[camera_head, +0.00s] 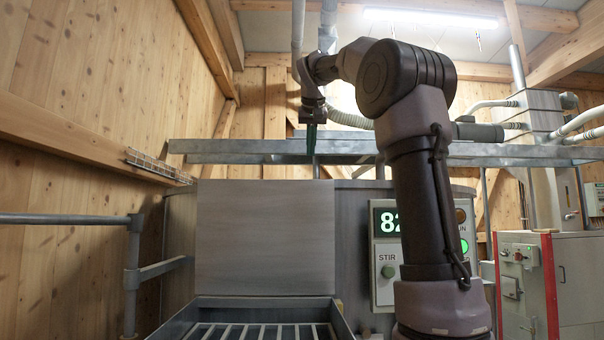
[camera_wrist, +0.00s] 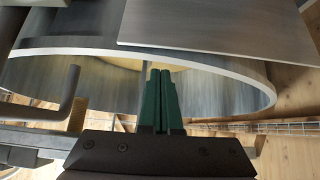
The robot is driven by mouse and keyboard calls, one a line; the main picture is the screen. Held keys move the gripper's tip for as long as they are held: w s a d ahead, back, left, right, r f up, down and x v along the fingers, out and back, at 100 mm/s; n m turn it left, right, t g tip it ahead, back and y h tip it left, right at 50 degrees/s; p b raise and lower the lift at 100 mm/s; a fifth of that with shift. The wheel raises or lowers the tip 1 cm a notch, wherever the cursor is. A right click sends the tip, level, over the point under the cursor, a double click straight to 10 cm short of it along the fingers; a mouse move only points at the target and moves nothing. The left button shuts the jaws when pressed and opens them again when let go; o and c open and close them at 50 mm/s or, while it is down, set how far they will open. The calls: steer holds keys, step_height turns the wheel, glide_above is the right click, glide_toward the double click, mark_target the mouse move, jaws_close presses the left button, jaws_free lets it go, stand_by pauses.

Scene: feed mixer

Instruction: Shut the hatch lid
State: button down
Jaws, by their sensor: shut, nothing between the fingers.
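The hatch lid (camera_head: 265,237) is a flat grey metal panel standing raised behind the barred hatch opening (camera_head: 262,331) in the head view. What looks like the same panel (camera_wrist: 225,25) shows at the top of the wrist view, beyond the curved pale rim of the mixer tub (camera_wrist: 225,66). My gripper (camera_head: 311,150) has green fingers pointing down, above the lid's top edge in the picture and near the metal beam. In the wrist view my gripper (camera_wrist: 161,72) has its fingers together with nothing between them. I see no contact with the lid.
A galvanised beam (camera_head: 235,150) crosses behind the lid. A control box (camera_head: 386,255) with a display and a STIR button is to the right, partly behind my arm. A railing (camera_head: 70,219) runs at left. A red-edged cabinet (camera_head: 548,285) stands far right.

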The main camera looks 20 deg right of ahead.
steer(key=x, duration=0.9)
steer(key=shift+w+f, duration=0.2)
steer(key=shift+f, duration=0.1)
steer(key=shift+s, duration=0.1)
